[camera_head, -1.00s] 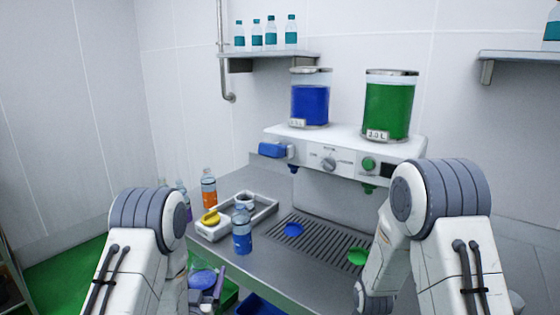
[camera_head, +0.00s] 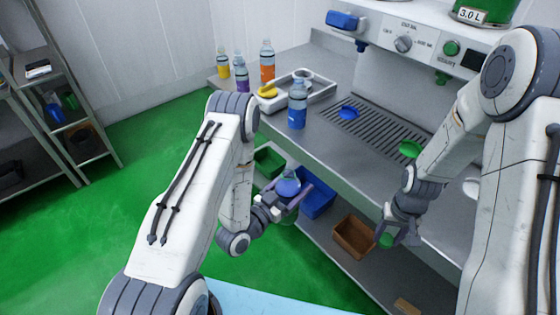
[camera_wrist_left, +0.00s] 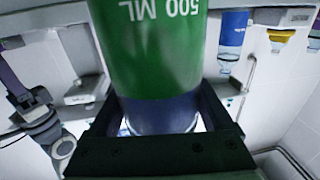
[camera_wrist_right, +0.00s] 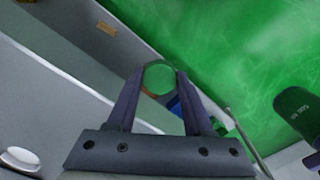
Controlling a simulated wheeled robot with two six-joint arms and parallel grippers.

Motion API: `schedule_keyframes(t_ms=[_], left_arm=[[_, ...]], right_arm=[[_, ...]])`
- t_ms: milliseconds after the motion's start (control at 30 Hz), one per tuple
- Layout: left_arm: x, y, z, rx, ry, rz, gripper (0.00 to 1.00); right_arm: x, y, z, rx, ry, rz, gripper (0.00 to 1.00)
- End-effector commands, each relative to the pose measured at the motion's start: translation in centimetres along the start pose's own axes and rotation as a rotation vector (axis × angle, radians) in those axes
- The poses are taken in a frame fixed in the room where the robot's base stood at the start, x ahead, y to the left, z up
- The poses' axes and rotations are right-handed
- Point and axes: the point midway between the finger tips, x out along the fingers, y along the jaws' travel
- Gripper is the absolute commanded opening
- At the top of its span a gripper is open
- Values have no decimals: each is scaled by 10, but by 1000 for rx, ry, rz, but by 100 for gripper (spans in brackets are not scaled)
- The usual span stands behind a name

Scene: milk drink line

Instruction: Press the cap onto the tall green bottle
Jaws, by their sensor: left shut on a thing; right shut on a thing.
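My left gripper (camera_head: 280,203) is shut around the bottle (camera_head: 289,186), which is held in the air in front of the counter. In the left wrist view the bottle (camera_wrist_left: 155,50) has a green label reading 500 ML, with a blue part between the fingers. Its clear neck points up in the head view. My right gripper (camera_head: 391,236) is shut on a green round cap (camera_wrist_right: 159,78), also seen in the head view (camera_head: 386,240). The cap is to the right of the bottle and apart from it. In the right wrist view the bottle (camera_wrist_right: 297,108) shows at the right edge.
A blue bottle (camera_head: 297,104) stands near the counter's front edge, beside a tray (camera_head: 322,94) with a yellow item. Several other bottles stand farther left. A blue disc (camera_head: 348,112) and a green disc (camera_head: 410,149) lie on the drain grate. Blue (camera_head: 318,199) and brown (camera_head: 353,236) bins sit below.

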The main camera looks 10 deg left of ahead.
Motion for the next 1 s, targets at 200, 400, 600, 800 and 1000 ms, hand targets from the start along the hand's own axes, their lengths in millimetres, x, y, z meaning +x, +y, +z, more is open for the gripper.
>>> schedule_keyframes(t_ms=[200,400,600,800,1000], left_arm=[[1,34,27,0,4,142,0],[1,45,36,1,4,193,0],[1,46,37,1,4,197,0],[0,46,38,1,1,196,0],[1,46,37,1,2,196,0]], right_arm=[[0,0,0,0,0,0,0],[0,0,0,0,0,0,0],[0,0,0,0,0,0,0],[-2,-3,-2,-6,2,0,0],[-21,-33,-24,-65,7,-1,0]])
